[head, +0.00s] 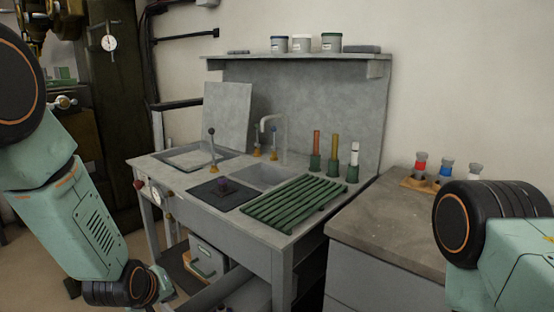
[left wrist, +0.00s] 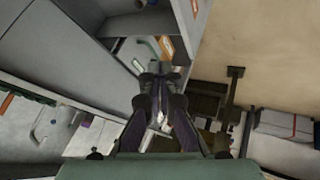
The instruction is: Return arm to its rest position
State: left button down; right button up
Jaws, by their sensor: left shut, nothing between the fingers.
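My left arm comes in from the left edge of the head view, in front of the grey workbench (head: 310,238), and bends down to the bottom edge. My right arm shows only as a link at the lower right of the head view. Its gripper is out of view.
The bench carries a sink (head: 262,177), a green slatted rack (head: 294,203) and several upright tools. A brown-topped cabinet (head: 385,235) stands to its right, with bottles (head: 446,171) on it. A dark machine (head: 105,110) stands at the left.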

pick_arm(q)
jog(key=s+f+m+g, duration=0.2)
jog(key=s+f, duration=0.3)
jog(key=s, duration=0.7)
jog(key=s+f+m+g, duration=0.2)
jog(key=s+f, duration=0.4)
jog(key=s, duration=0.6)
jog(key=s+d+f+m+g, duration=0.1)
jog(key=s+f, duration=0.4)
jog(key=s, duration=0.6)
jog(key=m+g, duration=0.1)
jog(key=g, duration=0.1)
jog(key=shift+s+f+g, duration=0.3)
jog(key=shift+s+g, duration=0.1)
pick_arm(e)
jog(key=shift+w+r, duration=0.2)
jog(key=shift+w, duration=0.25)
pick_arm(q)
jog(key=shift+s, duration=0.1)
pick_arm(e)
jog(key=shift+s, duration=0.1)
